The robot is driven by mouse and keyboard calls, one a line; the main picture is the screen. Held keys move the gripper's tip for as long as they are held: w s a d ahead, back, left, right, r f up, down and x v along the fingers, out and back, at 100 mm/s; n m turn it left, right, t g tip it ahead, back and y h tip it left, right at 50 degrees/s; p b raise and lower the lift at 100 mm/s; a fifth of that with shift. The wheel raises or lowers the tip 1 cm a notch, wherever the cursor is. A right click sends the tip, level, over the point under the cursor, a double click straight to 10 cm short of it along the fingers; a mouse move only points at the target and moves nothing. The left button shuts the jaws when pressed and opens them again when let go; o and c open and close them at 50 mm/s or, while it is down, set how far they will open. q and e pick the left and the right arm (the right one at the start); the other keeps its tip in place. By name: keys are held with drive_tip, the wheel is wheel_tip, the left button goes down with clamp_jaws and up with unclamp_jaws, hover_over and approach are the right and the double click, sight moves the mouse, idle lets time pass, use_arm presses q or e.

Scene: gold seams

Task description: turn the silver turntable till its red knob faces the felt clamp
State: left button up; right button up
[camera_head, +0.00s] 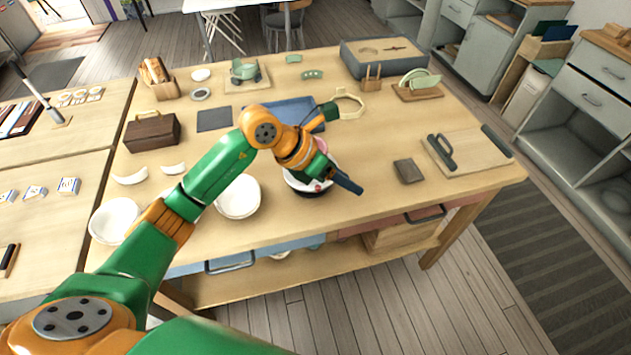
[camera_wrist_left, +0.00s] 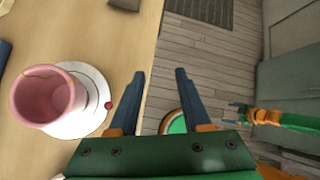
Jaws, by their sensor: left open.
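The silver turntable (camera_wrist_left: 91,122) shows in the left wrist view as a pale disc with a pink cup (camera_wrist_left: 48,100) on it. Its red knob (camera_wrist_left: 108,105) is at the rim, on the side toward my left gripper (camera_wrist_left: 161,78). That gripper is open and empty, its fingers beside the knob and apart from it. In the head view my left gripper (camera_head: 350,185) is over the table's front part and hides much of the turntable. A tan looped piece (camera_head: 348,103) stands behind it; I cannot tell if this is the felt clamp. My right gripper (camera_wrist_left: 238,107) is small in the left wrist view.
White bowls (camera_head: 238,198) stand left of the turntable. A dark block (camera_head: 408,171) and a board with handles (camera_head: 468,152) lie to the right. A blue tray (camera_head: 283,108) is behind. The tabletop between the turntable and the dark block is clear.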

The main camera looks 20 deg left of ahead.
sight(318, 187)
use_arm(q)
drive_tip(key=a+f+y, duration=0.1)
drive_tip(key=a+y, duration=0.3)
drive_tip(key=a, duration=0.5)
drive_tip(key=shift+n, duration=0.4)
drive_tip(key=p+x, duration=0.1)
drive_tip(key=x, duration=0.6)
drive_tip(key=shift+w+a+f, duration=0.15)
drive_tip(key=shift+w+f, duration=0.05)
drive_tip(key=shift+w, duration=0.05)
drive_tip(key=shift+s+r, duration=0.1)
clamp_jaws()
